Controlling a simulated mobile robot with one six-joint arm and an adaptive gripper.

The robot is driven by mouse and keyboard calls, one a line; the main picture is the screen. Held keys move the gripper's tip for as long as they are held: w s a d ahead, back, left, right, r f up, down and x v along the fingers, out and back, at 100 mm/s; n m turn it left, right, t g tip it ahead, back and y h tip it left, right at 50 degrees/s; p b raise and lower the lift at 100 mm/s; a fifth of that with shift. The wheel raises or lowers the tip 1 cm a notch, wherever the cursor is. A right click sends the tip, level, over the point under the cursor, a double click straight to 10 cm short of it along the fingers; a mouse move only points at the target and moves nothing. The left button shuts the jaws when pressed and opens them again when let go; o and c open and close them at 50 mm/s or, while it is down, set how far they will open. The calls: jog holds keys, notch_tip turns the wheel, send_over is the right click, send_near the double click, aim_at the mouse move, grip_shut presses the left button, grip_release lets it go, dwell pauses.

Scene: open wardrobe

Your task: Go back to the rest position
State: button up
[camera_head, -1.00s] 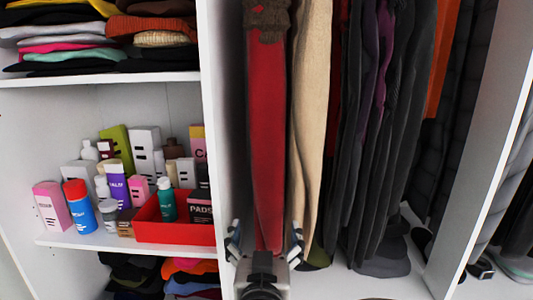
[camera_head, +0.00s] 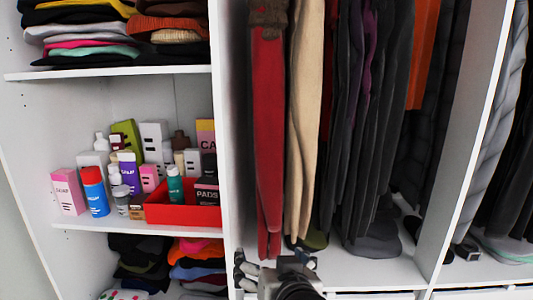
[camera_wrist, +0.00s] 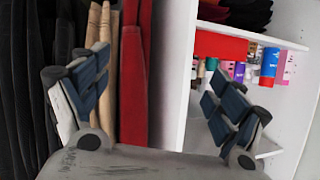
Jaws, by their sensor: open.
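My gripper (camera_head: 274,266) is at the bottom middle of the head view, in front of the wardrobe's hanging section. Its two fingers are spread wide, with nothing visible between them. In the wrist view the open fingers (camera_wrist: 158,84) stand on both sides of the white divider's edge, which lies beyond them. A long red garment (camera_head: 268,140) and a beige garment (camera_head: 304,130) hang behind the gripper, apparently apart from it.
A white divider (camera_head: 232,170) separates the hanging clothes from the shelves. A red box (camera_head: 185,214), bottles and cartons stand on the middle shelf (camera_head: 110,236). Folded clothes (camera_head: 75,35) lie above and below. Dark garments (camera_head: 375,120) hang at right, left of another white panel (camera_head: 462,150).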

jog(key=s+d+f+g+h+b, duration=0.1)
jog(key=s+d+f+g, duration=0.1)
jog(key=s, duration=0.5)
jog(key=s+d+f+g+h+b, duration=0.1)
jog(key=s+d+f+g, duration=0.2)
jog(key=s+d, duration=0.4)
jog(key=s+d+f+m+g+h+b, duration=0.1)
jog(key=s+d+f+g, duration=0.2)
jog(key=s, duration=0.4)
jog(key=shift+d+f, duration=0.65)
jog(key=shift+f, duration=0.15)
jog(key=shift+c, duration=0.5)
